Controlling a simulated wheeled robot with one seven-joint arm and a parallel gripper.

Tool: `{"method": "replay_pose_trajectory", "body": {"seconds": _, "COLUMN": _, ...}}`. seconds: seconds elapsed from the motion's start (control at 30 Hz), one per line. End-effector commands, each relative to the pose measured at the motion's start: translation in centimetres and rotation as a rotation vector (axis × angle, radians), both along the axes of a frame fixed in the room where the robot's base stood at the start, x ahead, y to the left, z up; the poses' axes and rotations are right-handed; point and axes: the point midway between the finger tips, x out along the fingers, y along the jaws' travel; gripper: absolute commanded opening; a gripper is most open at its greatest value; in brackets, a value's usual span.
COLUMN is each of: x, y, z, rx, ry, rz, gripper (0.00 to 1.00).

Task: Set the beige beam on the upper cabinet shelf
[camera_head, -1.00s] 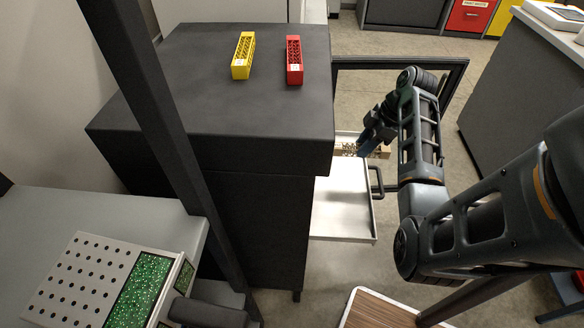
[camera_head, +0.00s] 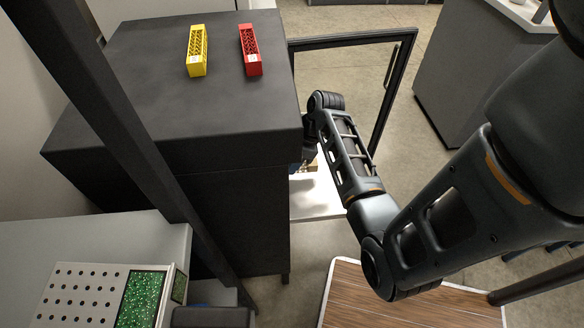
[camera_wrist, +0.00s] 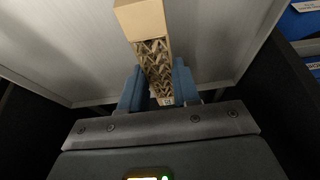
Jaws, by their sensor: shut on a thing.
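The beige beam (camera_wrist: 154,62) is a lattice block with a solid end. In the wrist view it is between the two blue fingers of my gripper (camera_wrist: 159,88), which is shut on it. A pale shelf surface (camera_wrist: 75,45) with a raised edge lies behind the beam. I cannot tell whether the beam touches it. In the head view the dark cabinet (camera_head: 230,215) stands at the centre left with its door (camera_head: 393,95) open. A white pulled-out shelf (camera_head: 318,200) shows at its opening. My arm hides most of the gripper and beam there.
A yellow lattice beam (camera_head: 197,52) and a red one (camera_head: 249,50) lie on the cabinet top. A perforated panel with a green board (camera_head: 140,297) is at the lower left. A wood-topped surface (camera_head: 400,305) is at the lower right. Dark walls flank the shelf in the wrist view.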

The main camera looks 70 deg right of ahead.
Motion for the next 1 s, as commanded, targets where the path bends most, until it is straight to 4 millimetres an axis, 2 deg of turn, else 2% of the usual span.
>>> {"method": "replay_pose_trajectory", "body": {"seconds": 0.1, "x": -0.1, "y": 0.0, "z": -1.7, "rx": 0.004, "ry": 0.003, "rz": -0.002, "gripper": 0.0}}
{"method": "replay_pose_trajectory", "body": {"seconds": 0.27, "x": -0.1, "y": 0.0, "z": -3.5, "rx": 0.001, "ry": 0.002, "rz": -0.001, "gripper": 0.0}}
{"method": "replay_pose_trajectory", "body": {"seconds": 0.67, "x": -0.1, "y": 0.0, "z": -4.0, "rx": 0.001, "ry": 0.0, "rz": 0.0, "gripper": 0.0}}
{"method": "replay_pose_trajectory", "body": {"seconds": 0.7, "x": -0.1, "y": 0.0, "z": -4.0, "rx": 0.001, "ry": 0.0, "rz": 0.0, "gripper": 0.33}}
{"method": "replay_pose_trajectory", "body": {"seconds": 0.93, "x": -0.1, "y": 0.0, "z": -4.0, "rx": 0.001, "ry": 0.0, "rz": 0.0, "gripper": 0.55}}
{"method": "replay_pose_trajectory", "body": {"seconds": 1.0, "x": -0.1, "y": 0.0, "z": -4.0, "rx": 0.001, "ry": 0.0, "rz": 0.0, "gripper": 0.56}}
